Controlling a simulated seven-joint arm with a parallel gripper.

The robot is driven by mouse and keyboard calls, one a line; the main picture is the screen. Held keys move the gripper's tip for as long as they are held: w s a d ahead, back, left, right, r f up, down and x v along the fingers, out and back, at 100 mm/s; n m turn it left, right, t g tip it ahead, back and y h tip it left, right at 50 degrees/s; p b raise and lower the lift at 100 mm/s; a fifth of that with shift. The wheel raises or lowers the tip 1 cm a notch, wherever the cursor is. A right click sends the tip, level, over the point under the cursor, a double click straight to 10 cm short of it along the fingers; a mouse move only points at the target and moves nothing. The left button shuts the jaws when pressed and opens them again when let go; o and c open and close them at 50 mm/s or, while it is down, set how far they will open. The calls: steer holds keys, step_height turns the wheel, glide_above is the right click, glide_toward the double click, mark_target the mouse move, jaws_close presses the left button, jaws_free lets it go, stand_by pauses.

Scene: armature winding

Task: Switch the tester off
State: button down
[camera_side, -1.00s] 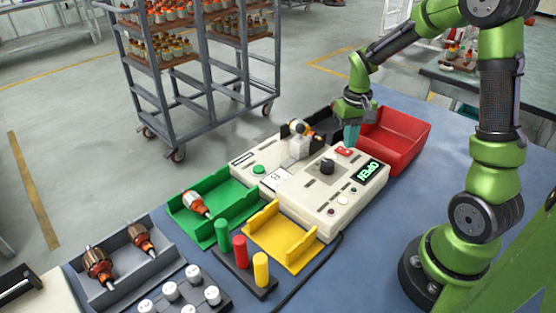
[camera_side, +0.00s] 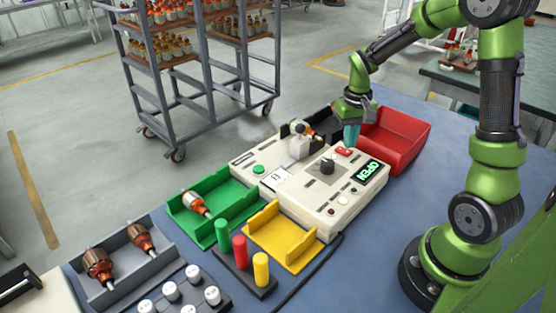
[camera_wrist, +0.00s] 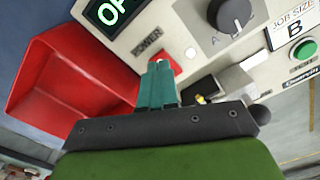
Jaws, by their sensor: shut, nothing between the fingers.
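The tester (camera_side: 310,202) is a cream box on the blue table. My gripper (camera_side: 351,136) is shut and empty, pointing down at the switch. In the wrist view its teal fingertips (camera_wrist: 158,66) overlap the red switch and hide part of it. I cannot tell whether they touch it.
A red bin (camera_side: 402,138) stands right behind the tester, close to my gripper. A black dial (camera_side: 327,166) stands up from the tester top. Green (camera_side: 240,208) and yellow (camera_side: 285,258) trays lie in front. An armature sits in the fixture (camera_side: 299,146).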

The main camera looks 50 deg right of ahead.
mark_target(348, 151)
steer(key=shift+f, duration=0.9)
stand_by(0.8)
steer(key=shift+r, duration=3.5)
steer(key=s+a+r+n+t+y, duration=0.1)
steer(key=s+a+r+t, duration=0.2)
steer(key=s+a+r, duration=0.2)
steer(key=s+a+r+t+y, duration=0.1)
steer(key=s+a+r+t, duration=0.3)
steer(key=a, duration=0.8)
steer(key=shift+s+r+n, duration=0.4)
steer(key=shift+s+r, duration=0.1)
steer(key=shift+a, duration=0.1)
